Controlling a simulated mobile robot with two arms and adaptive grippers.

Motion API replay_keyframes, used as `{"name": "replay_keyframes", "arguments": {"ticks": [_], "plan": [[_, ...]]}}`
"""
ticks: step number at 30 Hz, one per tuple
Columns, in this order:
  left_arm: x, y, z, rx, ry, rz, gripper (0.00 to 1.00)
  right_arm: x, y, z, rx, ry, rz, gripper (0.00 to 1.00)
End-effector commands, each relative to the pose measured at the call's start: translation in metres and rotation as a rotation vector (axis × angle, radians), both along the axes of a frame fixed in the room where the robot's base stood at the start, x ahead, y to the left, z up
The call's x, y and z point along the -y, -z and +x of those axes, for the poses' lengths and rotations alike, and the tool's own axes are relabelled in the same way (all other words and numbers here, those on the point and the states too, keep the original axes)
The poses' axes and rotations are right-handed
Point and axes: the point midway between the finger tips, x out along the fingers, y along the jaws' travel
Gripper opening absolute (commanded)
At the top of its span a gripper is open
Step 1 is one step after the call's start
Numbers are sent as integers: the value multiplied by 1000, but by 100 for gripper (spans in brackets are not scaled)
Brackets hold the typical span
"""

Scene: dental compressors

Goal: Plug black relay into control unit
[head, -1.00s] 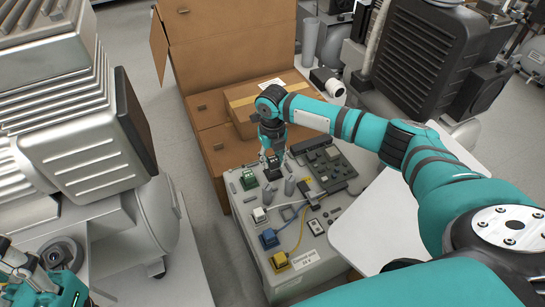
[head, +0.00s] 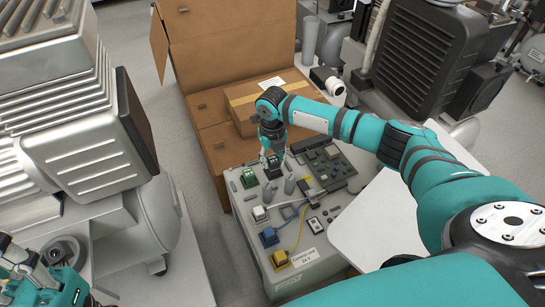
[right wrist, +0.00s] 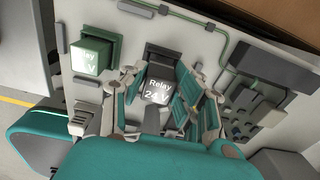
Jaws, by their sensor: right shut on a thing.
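The control unit (head: 250,242) is a grey box with a panel of coloured plug-in parts, in the middle of the head view. The black relay (right wrist: 158,90), marked "Relay 24 V", sits between the fingers of my right gripper (head: 272,160). That gripper (right wrist: 160,95) is shut on it, over the panel's far part. A dark socket (right wrist: 161,51) shows right behind the relay in the right wrist view; I cannot tell how deep the relay sits in it. My left gripper (head: 40,278) is partly in view at the bottom left; its fingers are unclear.
A green relay (right wrist: 92,56) sits left of the black one. White (head: 259,214), blue (head: 269,237) and yellow (head: 280,258) plugs line the panel's left edge. A dark circuit board (head: 326,166) lies to the right. A cardboard box (head: 210,150) stands behind, a compressor (head: 90,150) to the left.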

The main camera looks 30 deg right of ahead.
Motion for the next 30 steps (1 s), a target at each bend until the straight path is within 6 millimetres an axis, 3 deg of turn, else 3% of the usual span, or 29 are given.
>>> {"name": "replay_keyframes", "arguments": {"ticks": [30], "plan": [[0,-7,0,0,-1,0,0,1,2,1,1,1,1,0]]}}
